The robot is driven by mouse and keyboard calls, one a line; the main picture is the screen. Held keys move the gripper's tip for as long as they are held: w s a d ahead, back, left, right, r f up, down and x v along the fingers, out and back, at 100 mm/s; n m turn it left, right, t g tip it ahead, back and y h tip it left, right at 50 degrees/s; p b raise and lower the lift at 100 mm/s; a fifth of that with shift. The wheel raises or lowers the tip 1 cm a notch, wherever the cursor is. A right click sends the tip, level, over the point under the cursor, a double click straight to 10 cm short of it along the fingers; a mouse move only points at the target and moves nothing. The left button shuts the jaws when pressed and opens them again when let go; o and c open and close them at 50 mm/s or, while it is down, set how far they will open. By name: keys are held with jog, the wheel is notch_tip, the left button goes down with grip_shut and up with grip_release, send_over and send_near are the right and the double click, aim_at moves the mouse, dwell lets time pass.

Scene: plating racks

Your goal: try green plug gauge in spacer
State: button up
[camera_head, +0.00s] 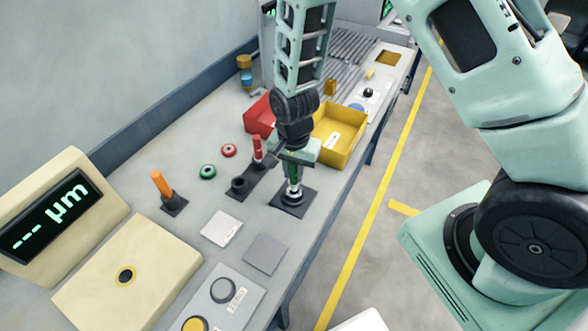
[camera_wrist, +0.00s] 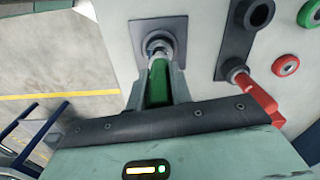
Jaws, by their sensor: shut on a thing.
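My gripper (camera_head: 293,174) is shut on the green plug gauge, holding it by its green handle (camera_wrist: 157,86) and pointing it down. The handle also shows as a thin green strip between the fingers in the head view (camera_head: 293,171). Below it, the metallic spacer (camera_head: 292,193) sits on a dark square plate (camera_head: 306,204). In the wrist view the gauge's lower end is at the spacer (camera_wrist: 158,44) and roughly in line with it. I cannot tell whether the gauge is inside the bore or only above it.
A dark stand (camera_head: 238,193) with a red-handled gauge (camera_head: 257,145) is close on the left. An orange-handled gauge (camera_head: 161,183) stands farther left. Green (camera_head: 208,172) and red (camera_head: 229,151) rings lie nearby. Red (camera_head: 260,117) and yellow (camera_head: 352,150) bins are behind. A display gauge box (camera_head: 60,215) is front left.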

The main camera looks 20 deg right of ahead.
aim_at(294, 179)
jog(key=shift+f+b, duration=1.2)
jog(key=shift+f, duration=0.4)
dwell(0.6)
jog(key=shift+r, duration=0.15)
dwell(1.0)
jog(key=shift+r+p, duration=3.05)
jog(key=shift+r, duration=0.65)
jog(key=shift+s, duration=0.1)
